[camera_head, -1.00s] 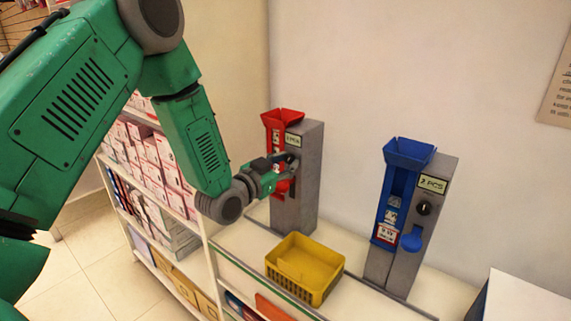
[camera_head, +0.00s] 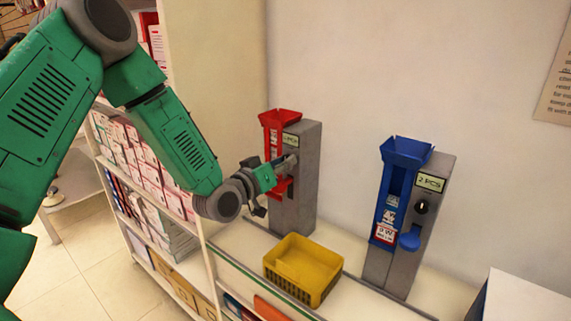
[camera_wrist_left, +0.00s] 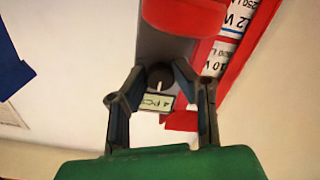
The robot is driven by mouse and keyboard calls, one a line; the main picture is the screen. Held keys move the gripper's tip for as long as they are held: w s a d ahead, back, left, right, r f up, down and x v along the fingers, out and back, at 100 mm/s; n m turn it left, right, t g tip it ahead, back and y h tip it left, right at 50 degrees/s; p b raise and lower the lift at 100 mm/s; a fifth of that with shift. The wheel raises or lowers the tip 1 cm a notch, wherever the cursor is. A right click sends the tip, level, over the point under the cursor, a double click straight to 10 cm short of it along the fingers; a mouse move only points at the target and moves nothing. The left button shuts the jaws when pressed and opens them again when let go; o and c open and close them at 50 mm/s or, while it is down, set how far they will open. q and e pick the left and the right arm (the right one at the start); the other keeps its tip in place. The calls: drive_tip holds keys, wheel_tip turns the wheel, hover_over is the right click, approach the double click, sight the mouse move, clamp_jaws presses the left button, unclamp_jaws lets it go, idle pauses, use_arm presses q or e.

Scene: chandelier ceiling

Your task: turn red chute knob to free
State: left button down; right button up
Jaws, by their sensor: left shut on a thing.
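The red chute (camera_head: 272,150) sits on a grey dispenser (camera_head: 308,180) on the shelf top, with a small label above its knob. My left gripper (camera_head: 287,163) reaches it from the left and hides the knob in the head view. In the left wrist view the dark round knob (camera_wrist_left: 160,75), with a pale mark, lies between the two fingertips of my left gripper (camera_wrist_left: 160,70). The fingers are shut on it. The label (camera_wrist_left: 154,103) and a red lever (camera_wrist_left: 184,16) show beside the knob. My right gripper is not in view.
A blue chute (camera_head: 388,195) on a second grey dispenser stands to the right, with its own black knob. A yellow basket (camera_head: 303,265) sits in front of the red dispenser. Shelves of pink boxes (camera_head: 140,160) are at left. The wall is behind.

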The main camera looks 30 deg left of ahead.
use_arm(q)
drive_tip(key=shift+w+a+r, duration=0.15)
drive_tip(key=shift+r, duration=0.25)
drive_tip(key=c, duration=1.5)
unclamp_jaws()
drive_tip(key=shift+c, duration=0.2)
drive_tip(key=shift+o, duration=1.1)
drive_tip(key=shift+a+f, duration=0.1)
drive_tip(key=shift+f, duration=0.1)
drive_tip(key=shift+s+f, duration=0.1)
drive_tip(key=shift+s, duration=0.2)
drive_tip(key=s+a, duration=0.1)
drive_tip(key=s, duration=1)
drive_tip(key=shift+s, duration=0.3)
